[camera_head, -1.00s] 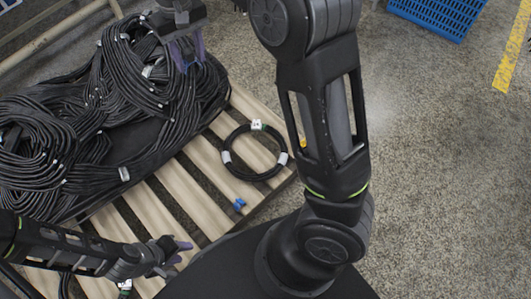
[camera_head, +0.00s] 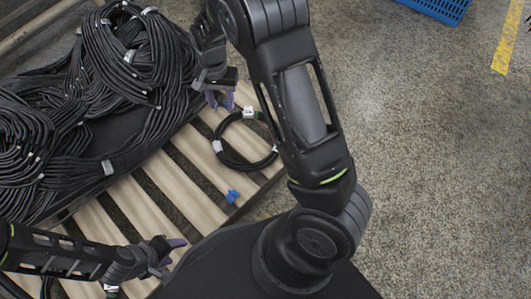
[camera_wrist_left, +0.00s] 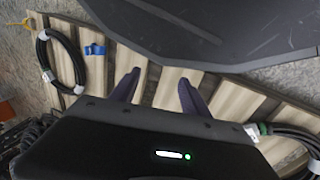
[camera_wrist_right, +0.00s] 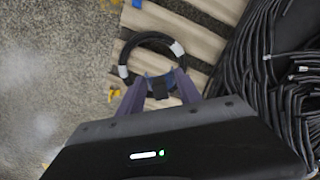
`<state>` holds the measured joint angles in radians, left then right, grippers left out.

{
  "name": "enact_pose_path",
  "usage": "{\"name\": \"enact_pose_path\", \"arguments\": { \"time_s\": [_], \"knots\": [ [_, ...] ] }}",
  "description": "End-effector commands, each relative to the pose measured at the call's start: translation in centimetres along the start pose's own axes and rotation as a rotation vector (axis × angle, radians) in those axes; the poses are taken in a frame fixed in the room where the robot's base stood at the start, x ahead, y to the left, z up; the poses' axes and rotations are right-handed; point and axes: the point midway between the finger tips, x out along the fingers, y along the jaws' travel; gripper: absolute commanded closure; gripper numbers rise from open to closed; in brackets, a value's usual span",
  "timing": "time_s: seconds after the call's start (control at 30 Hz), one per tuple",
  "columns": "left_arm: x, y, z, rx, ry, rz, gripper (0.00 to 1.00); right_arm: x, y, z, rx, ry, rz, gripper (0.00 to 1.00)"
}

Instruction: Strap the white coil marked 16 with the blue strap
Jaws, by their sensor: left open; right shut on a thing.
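The coil is a black ring with white bands and a white tag at its far side, which seems to read 16. It lies on the pallet in the head view (camera_head: 219,155), the left wrist view (camera_wrist_left: 79,65) and the right wrist view (camera_wrist_right: 128,48). A bright blue strap (camera_head: 233,196) lies on the slats beside it; it also shows in the left wrist view (camera_wrist_left: 95,49). My right gripper (camera_head: 221,104) is shut on a small blue and black strap-like piece (camera_wrist_right: 158,86) at the coil's far rim. My left gripper (camera_head: 178,256) is open and empty, away from the coil.
Black hose bundles (camera_head: 110,60) are heaped on the left of the wooden pallet (camera_head: 165,200). Another tagged coil (camera_wrist_left: 297,138) lies near my left arm. A blue crate (camera_head: 440,8) stands at the top right. The floor on the right is clear.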

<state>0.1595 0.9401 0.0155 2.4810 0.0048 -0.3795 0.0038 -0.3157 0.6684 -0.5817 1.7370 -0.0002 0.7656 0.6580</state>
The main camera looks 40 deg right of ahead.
Motion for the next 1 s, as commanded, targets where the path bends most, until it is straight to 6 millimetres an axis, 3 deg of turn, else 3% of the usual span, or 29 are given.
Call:
{"name": "enact_pose_path", "arguments": {
  "time_s": [0.03, 0.2, 0.4, 0.6, 1.0],
  "knots": [
    [1.6, -0.7, -0.1, -0.002, 0.004, -0.001, 0.46, 3.6, 1.4, 0.0, 0.078, -0.005, 0.007, 0.99],
    [4.2, -1.8, -0.5, -0.008, 0.017, -0.005, 0.46, 11.8, 5.7, 0.1, 0.364, -0.005, 0.009, 0.99],
    [6.5, -2.9, -0.9, -0.013, 0.029, -0.009, 0.46, 18.9, 10.6, 0.7, 0.645, -0.003, 0.006, 0.99],
    [7.3, -3.3, -1.1, -0.015, 0.036, -0.01, 0.46, 21.7, 13.0, 1.2, 0.78, -0.001, 0.002, 0.99],
    [7.2, -3.2, -1.1, -0.015, 0.037, -0.011, 0.46, 21.8, 13.3, 1.3, 0.796, 0.0, 0.001, 0.99]
  ]
}}
